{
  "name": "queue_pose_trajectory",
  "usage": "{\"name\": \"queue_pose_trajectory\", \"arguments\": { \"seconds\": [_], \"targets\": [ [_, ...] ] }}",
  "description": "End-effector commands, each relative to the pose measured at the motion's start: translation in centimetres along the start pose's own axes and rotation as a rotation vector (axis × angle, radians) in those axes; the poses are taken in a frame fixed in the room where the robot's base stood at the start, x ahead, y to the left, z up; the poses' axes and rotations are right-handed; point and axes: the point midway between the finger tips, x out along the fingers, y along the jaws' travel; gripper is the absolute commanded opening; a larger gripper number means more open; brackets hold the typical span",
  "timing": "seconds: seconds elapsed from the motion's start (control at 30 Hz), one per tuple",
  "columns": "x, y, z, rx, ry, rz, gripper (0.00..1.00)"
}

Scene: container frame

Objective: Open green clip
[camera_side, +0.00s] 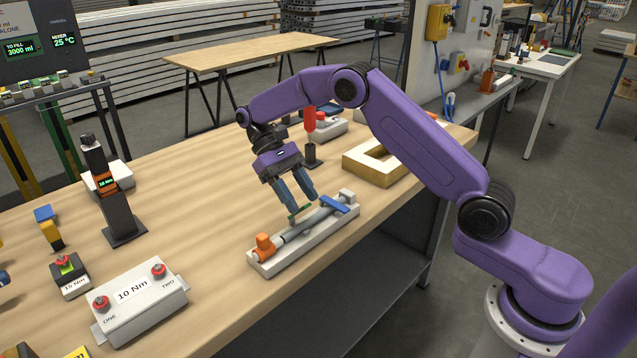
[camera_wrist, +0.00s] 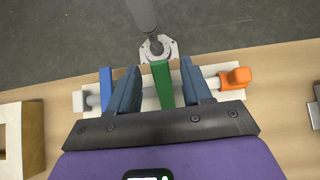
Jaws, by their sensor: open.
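The green clip (camera_side: 299,212) is a flat green lever across a grey tube (camera_side: 298,228) on a white base (camera_side: 318,236). In the wrist view the green clip (camera_wrist: 162,84) lies between my fingers, with a gap on each side. My gripper (camera_side: 298,200) is open and empty, pointing down just above the clip. In the wrist view its blue-grey fingers (camera_wrist: 159,72) straddle the clip. A blue clip (camera_side: 335,204) sits on the same tube, just left of my left finger in the wrist view (camera_wrist: 106,88).
An orange knob (camera_side: 264,245) stands at the tube's near end. A wooden frame (camera_side: 362,165) lies behind the base. A red-and-black tool (camera_side: 311,140) stands behind my gripper. A two-button box (camera_side: 138,300) and dark stand (camera_side: 118,205) are left, with bare wood between.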

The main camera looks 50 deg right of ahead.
Motion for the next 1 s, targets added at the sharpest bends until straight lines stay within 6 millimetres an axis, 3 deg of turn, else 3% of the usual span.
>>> {"name": "queue_pose_trajectory", "arguments": {
  "seconds": [0.2,0.67,1.0],
  "targets": [
    [-2.0,0.0,2.4,0.000,0.005,-0.001,0.49],
    [-2.2,0.9,9.9,0.000,0.005,-0.001,0.49],
    [-0.1,1.9,14.5,0.000,0.003,0.000,0.49]
  ]
}}
